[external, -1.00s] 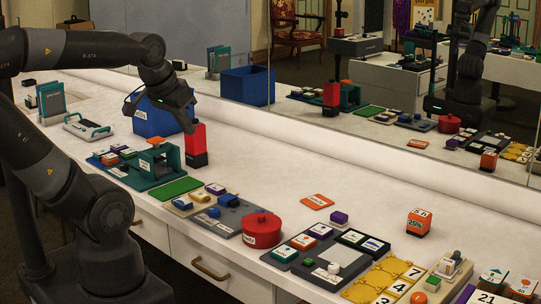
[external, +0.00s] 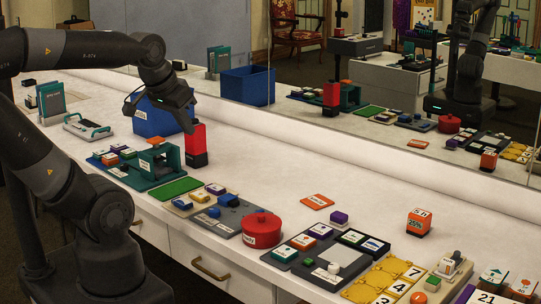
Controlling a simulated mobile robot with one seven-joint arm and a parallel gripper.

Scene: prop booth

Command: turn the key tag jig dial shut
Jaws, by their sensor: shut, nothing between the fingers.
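My gripper (external: 188,128) is shut and empty, pointing down beside the red upright block (external: 196,150), above the counter; I cannot tell whether it touches the block. I cannot tell for sure which piece is the key tag jig. A teal frame (external: 168,167) with an orange piece (external: 156,141) on top stands below and left of my gripper. A grey board (external: 225,222) with a blue fixture (external: 228,200) lies farther right. A dark tray (external: 336,272) holds a small white knob (external: 334,268). Labels are too small to read, and no dial setting can be made out.
A blue bin (external: 155,120) stands behind my gripper. A red lidded pot (external: 261,230), yellow number tiles (external: 384,278) and an orange cube (external: 419,222) sit to the right. A mirror backs the counter. The middle-back of the counter is clear.

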